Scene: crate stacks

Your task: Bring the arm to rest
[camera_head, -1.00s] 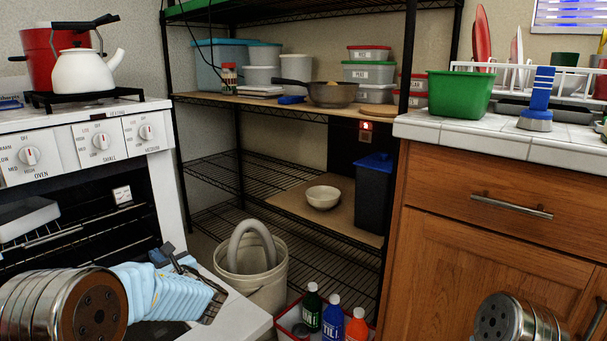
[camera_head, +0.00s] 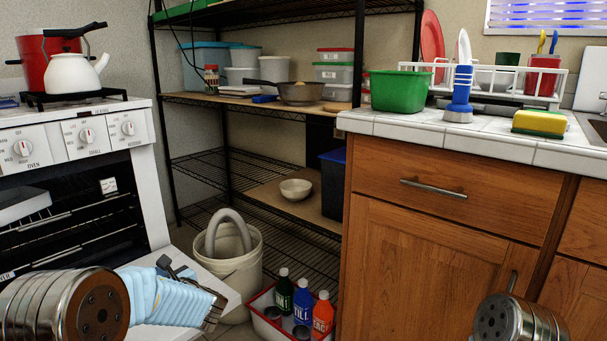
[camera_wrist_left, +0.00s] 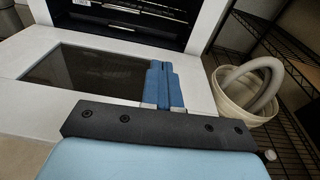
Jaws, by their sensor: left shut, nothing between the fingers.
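My left arm, with a metal joint and light-blue links, comes in from the lower left of the head view. Its left gripper (camera_head: 172,266) is in front of the stove's lowered oven door (camera_head: 205,283). In the left wrist view the blue fingers (camera_wrist_left: 164,68) are together, with nothing between them, and the oven door (camera_wrist_left: 35,52) shows behind them. Part of the left gripper is hidden by its own arm in the head view. Only a metal joint of my right arm shows at the lower right; its gripper is out of sight.
A bucket (camera_head: 236,277) stands right of the oven door, and a red tray (camera_head: 262,327) of bottles beside it. A wire shelf rack (camera_head: 225,165) stands behind. A wooden cabinet (camera_head: 425,265) with a tiled counter (camera_head: 400,128) fills the right side.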

